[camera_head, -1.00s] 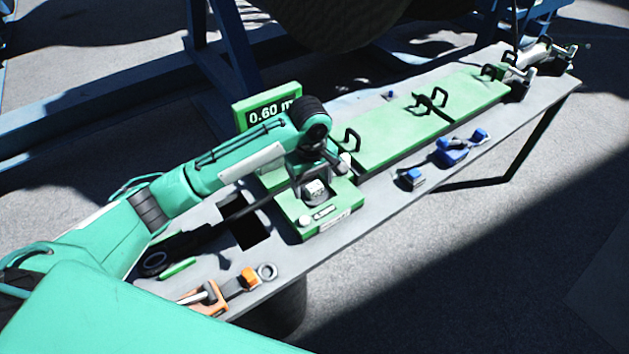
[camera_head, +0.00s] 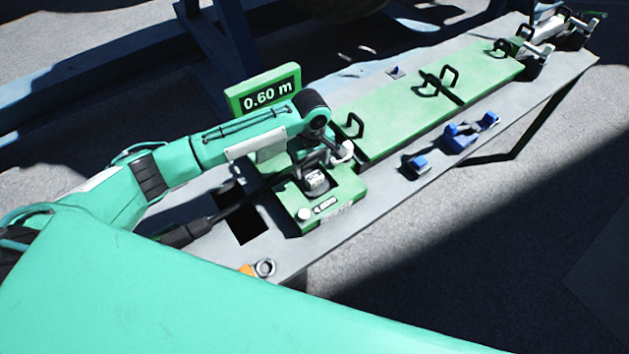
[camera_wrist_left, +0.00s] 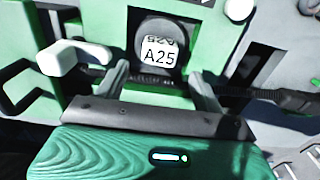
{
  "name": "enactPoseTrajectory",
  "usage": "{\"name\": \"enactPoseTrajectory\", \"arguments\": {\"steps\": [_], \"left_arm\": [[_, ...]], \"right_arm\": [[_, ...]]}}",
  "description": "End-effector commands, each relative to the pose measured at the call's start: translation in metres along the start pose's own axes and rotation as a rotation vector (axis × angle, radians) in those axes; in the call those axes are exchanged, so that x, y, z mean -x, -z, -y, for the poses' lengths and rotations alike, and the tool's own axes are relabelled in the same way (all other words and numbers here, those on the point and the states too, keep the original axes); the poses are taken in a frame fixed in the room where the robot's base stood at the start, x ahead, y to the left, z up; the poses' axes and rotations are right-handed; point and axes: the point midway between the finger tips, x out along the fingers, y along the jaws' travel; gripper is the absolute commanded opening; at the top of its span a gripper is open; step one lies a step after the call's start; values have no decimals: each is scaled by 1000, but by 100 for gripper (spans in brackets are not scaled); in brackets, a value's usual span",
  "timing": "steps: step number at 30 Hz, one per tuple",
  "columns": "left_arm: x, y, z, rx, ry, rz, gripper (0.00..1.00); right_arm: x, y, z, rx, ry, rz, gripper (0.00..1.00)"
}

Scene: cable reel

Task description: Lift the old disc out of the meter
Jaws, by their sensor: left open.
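The green meter (camera_head: 342,207) sits on the grey bench. The old disc (camera_wrist_left: 145,32) is dark and round with a white label reading A25; it sits in the meter and also shows in the head view (camera_head: 315,182). My left gripper (camera_head: 316,172) is over the meter, pointing down at the disc. In the left wrist view its two fingers (camera_wrist_left: 160,80) are apart, one toward each side of the disc. I cannot tell whether they touch it. My right gripper is not in view.
A display (camera_head: 268,93) reading 0.60 m stands behind the meter. A long green plate (camera_head: 400,120) with black handles runs right. Blue-topped parts (camera_head: 462,138) lie at the front edge. A dark square opening (camera_head: 247,224) is left of the meter.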

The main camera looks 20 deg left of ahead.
Motion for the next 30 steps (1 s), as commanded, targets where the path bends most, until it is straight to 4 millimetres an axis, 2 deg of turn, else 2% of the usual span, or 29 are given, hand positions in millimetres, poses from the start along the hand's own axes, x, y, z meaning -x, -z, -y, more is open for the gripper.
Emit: {"name": "enactPoseTrajectory", "arguments": {"steps": [3, 5, 11, 19, 20, 28, 30], "left_arm": [[-11, -6, -1, -1, 3, 1, 69], [-20, -8, -2, 0, 4, 1, 69], [-46, -10, -3, 0, 1, 0, 69], [-51, -10, -3, -1, 0, 0, 69], [-50, -10, -3, -1, 0, 0, 65], [-50, -10, -3, -1, 0, 0, 12], [-50, -10, -3, -1, -1, -1, 12]], "right_arm": [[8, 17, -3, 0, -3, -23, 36], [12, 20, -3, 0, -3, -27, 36], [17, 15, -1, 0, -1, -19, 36], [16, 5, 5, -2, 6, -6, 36], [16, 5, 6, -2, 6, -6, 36], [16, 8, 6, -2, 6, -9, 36], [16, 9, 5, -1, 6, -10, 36]]}}
